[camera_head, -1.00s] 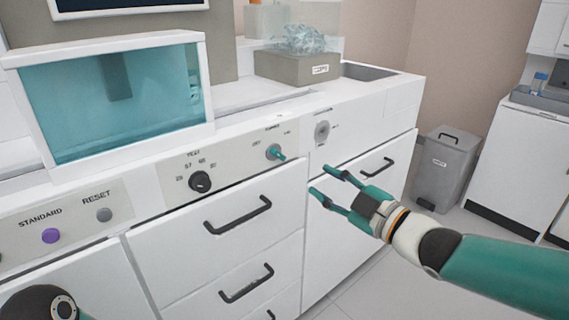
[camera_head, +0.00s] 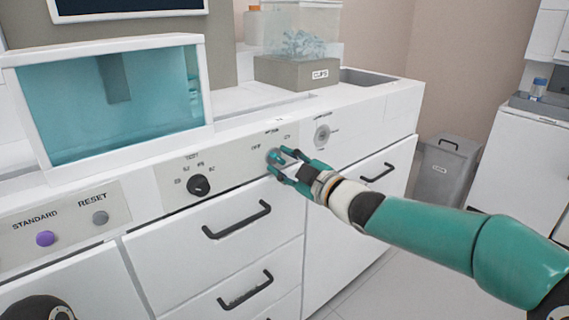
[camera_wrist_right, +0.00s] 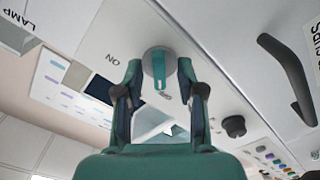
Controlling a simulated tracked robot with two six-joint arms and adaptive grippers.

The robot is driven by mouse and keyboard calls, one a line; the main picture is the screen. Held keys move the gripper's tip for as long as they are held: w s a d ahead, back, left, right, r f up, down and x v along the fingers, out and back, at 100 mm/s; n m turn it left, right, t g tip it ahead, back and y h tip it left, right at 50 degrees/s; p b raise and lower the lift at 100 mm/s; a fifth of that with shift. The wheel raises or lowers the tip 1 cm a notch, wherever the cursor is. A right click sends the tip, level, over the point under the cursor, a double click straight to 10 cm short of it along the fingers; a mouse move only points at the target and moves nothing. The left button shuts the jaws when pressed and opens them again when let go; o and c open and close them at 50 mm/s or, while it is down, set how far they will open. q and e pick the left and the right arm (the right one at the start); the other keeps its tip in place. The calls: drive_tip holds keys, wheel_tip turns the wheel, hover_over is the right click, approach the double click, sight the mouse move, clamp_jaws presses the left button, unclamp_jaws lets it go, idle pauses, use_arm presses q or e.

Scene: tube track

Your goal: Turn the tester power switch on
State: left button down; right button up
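The tester power switch is a round grey base with a teal lever (camera_wrist_right: 159,72), set in the white front panel; it also shows in the head view (camera_head: 273,155), partly covered by the fingers. An upside-down "ON" label is left of it in the wrist view. The lever points down in that view, toward a small label that I cannot read surely. My right gripper (camera_wrist_right: 159,76) is open, with one finger on each side of the lever and a gap on both sides. It also shows in the head view (camera_head: 278,166).
A black test knob (camera_head: 198,185) is left of the switch. A grey round control (camera_head: 322,134) is to its right. Drawer handles (camera_head: 237,220) stick out below. Standard (camera_head: 45,238) and reset (camera_head: 101,217) buttons are at far left. A cups box (camera_head: 296,73) stands above.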

drive_tip(key=shift+c, duration=0.3)
clamp_jaws()
drive_tip(key=m+p, duration=0.3)
drive_tip(key=shift+r+p, duration=0.1)
drive_tip(key=shift+p, duration=0.2)
drive_tip(key=m+p, duration=0.3)
drive_tip(key=m, duration=0.2)
drive_tip(key=m+p, duration=0.4)
drive_tip(key=m, duration=0.1)
drive_tip(key=shift+s, duration=0.1)
drive_tip(key=m+p, duration=0.2)
drive_tip(key=m, duration=0.2)
drive_tip(key=shift+m, duration=0.4)
